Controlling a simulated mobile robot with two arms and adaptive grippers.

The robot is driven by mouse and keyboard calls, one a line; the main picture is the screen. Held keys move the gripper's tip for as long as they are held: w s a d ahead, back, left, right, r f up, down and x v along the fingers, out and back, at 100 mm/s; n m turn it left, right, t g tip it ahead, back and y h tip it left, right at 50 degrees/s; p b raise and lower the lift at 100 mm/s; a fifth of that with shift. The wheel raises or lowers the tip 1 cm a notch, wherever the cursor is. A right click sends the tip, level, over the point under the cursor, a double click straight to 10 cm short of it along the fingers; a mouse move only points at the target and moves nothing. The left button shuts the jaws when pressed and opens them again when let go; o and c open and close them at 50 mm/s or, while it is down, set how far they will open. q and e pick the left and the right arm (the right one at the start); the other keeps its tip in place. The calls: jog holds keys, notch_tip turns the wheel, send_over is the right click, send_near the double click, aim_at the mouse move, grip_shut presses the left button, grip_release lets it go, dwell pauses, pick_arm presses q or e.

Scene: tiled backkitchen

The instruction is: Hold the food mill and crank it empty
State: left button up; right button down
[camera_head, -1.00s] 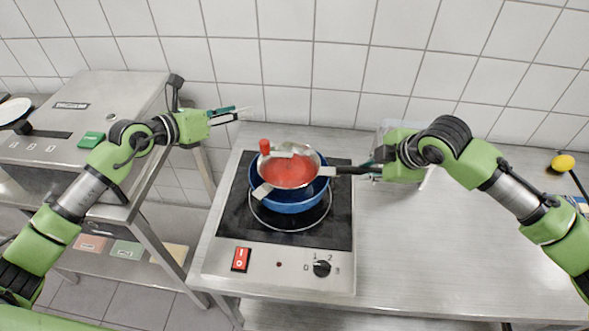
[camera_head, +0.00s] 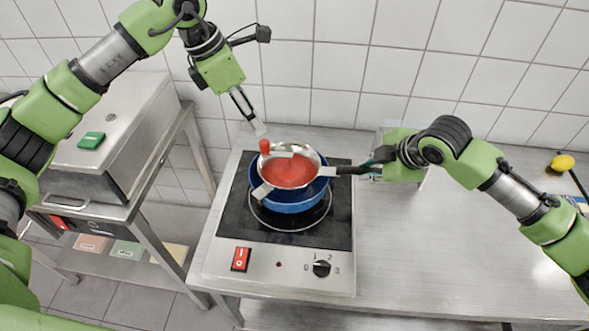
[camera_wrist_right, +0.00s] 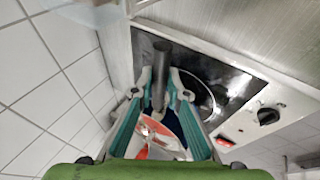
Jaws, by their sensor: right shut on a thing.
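The food mill (camera_head: 318,161), a metal bowl holding red puree (camera_head: 289,171), sits over a blue pot (camera_head: 291,205) on the cooktop. Its crank has a red knob (camera_head: 265,147) at the upper left of the bowl. My right gripper (camera_head: 372,163) is shut on the mill's dark handle (camera_head: 347,170) at the right. The right wrist view shows this handle (camera_wrist_right: 161,70) between the fingers (camera_wrist_right: 160,100). My left gripper (camera_head: 257,127) points down, just above and left of the knob, apart from it. Its fingers appear nearly edge-on, so their opening is unclear.
The cooktop (camera_head: 222,262) has a red switch (camera_head: 241,259) and a black dial (camera_head: 321,268) in front. A steel appliance (camera_head: 115,105) stands at the left. A yellow item (camera_head: 563,163) lies far right. The counter (camera_head: 440,245) right of the cooktop is clear.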

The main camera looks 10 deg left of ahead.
aim_at(264, 141)
pick_arm(q)
jog(key=shift+s+a+x, duration=0.1)
jog(key=shift+a+x, duration=0.05)
jog(key=shift+x, duration=1.65)
jog(key=shift+s+a+x, duration=0.1)
jog(key=shift+a+x, duration=0.05)
jog(key=shift+x, duration=1.7)
jog(key=shift+f, duration=0.1)
grip_shut()
